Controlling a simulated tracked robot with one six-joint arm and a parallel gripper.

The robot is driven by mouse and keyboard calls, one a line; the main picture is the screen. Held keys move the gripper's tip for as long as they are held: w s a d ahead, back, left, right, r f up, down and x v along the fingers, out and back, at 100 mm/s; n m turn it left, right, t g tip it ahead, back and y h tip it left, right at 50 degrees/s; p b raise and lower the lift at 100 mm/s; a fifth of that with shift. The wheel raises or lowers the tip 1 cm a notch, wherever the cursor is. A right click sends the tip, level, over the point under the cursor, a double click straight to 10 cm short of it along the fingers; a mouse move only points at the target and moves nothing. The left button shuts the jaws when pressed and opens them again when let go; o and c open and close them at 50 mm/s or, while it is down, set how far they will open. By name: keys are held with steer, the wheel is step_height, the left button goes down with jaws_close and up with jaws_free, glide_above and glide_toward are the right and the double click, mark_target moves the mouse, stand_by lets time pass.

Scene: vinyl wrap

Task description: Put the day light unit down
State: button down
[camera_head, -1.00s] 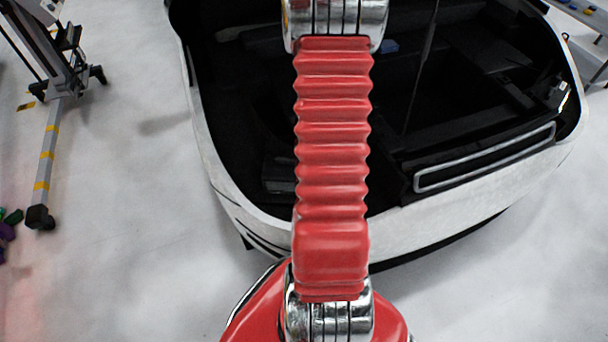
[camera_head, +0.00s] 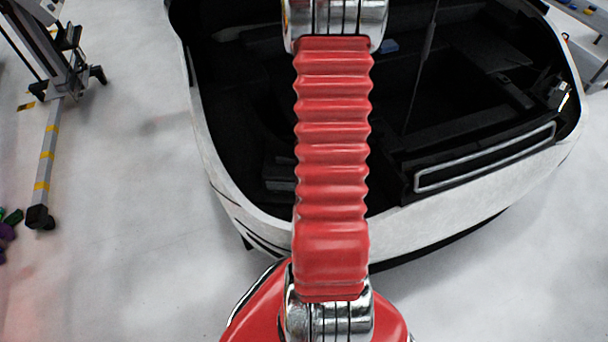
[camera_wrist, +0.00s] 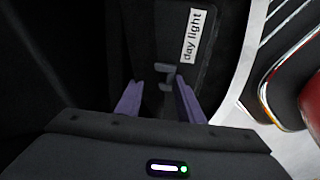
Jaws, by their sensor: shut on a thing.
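The day light unit (camera_wrist: 205,70) is a dark box with a white "day light" label (camera_wrist: 191,36), seen in the wrist view right of centre. A small grey grip piece (camera_wrist: 165,76) stands out from it. My gripper (camera_wrist: 157,92) has two purple fingers on either side of this piece and is shut on the unit. The exact contact is too dark to make out. In the head view, my gripper is hidden behind my arm. A dark box shape shows at the left of my arm, but I cannot tell whether it is the unit.
The white car body (camera_head: 450,222) with its open dark interior (camera_head: 240,90) surrounds the work area. A light-framed panel (camera_head: 485,158) sits at its right front edge. A wheeled stand (camera_head: 48,150) is at the left. The grey floor around the car is mostly clear.

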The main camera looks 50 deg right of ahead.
steer(key=shift+d+r, duration=0.1)
steer(key=shift+r, duration=0.15)
stand_by(0.4)
step_height(320, 180, up, 18)
steer(key=shift+f, duration=0.15)
stand_by(0.5)
steer(key=shift+w, duration=0.2)
stand_by(0.5)
